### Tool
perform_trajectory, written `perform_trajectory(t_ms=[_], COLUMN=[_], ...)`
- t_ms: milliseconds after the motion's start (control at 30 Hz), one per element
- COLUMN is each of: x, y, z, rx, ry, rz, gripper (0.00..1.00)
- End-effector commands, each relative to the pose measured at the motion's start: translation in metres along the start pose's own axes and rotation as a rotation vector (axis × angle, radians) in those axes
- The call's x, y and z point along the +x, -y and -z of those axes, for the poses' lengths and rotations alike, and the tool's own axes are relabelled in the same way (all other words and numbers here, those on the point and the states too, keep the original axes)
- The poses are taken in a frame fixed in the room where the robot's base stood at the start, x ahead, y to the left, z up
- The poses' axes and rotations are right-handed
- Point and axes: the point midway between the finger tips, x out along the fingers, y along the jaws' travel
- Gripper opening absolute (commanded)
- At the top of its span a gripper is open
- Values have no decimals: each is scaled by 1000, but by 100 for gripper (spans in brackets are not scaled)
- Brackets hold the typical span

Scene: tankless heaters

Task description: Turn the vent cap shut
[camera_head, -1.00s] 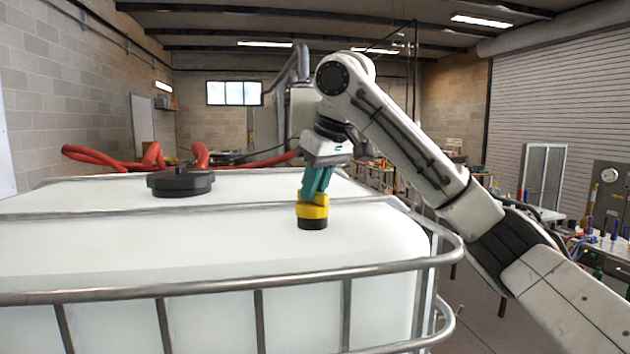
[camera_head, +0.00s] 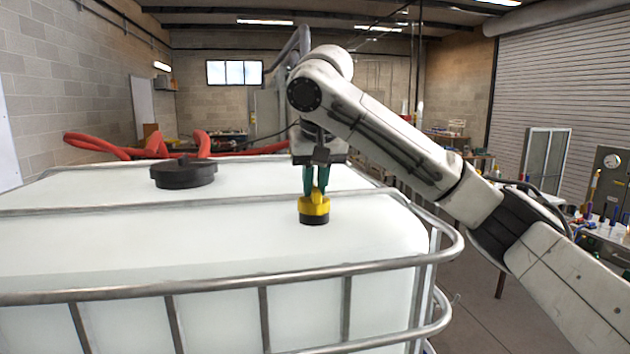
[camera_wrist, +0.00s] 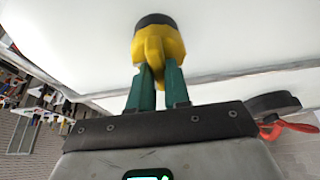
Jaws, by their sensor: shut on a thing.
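The yellow vent cap (camera_head: 313,208) sits on a short black base on top of the white tank (camera_head: 190,240), near its right end. My gripper (camera_head: 316,188) points down from above, and its green fingers are shut on the raised yellow grip of the cap. In the wrist view the cap (camera_wrist: 158,45) shows with the green fingers (camera_wrist: 157,78) on either side of its narrow grip. The cap stands upright on its base. The fingers partly hide the top of the grip.
A large black lid (camera_head: 183,172) lies on the tank top to the left. A metal rail (camera_head: 260,281) runs around the tank. Red hoses (camera_head: 150,145) lie behind it.

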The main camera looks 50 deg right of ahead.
Motion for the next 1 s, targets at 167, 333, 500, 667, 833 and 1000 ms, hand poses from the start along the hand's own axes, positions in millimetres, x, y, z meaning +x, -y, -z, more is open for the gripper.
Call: perform_trajectory(t_ms=[167,333,500,667,833,1000], x=[0,1,1,0,0,-5], y=[0,0,0,0,0,0], z=[0,0,0,0,0,0], rx=[8,8,7,6,6,6], ry=[1,1,1,1,1,-2], rz=[-3,-3,-3,-2,-2,-3], gripper=[0,0,28,43,43,43])
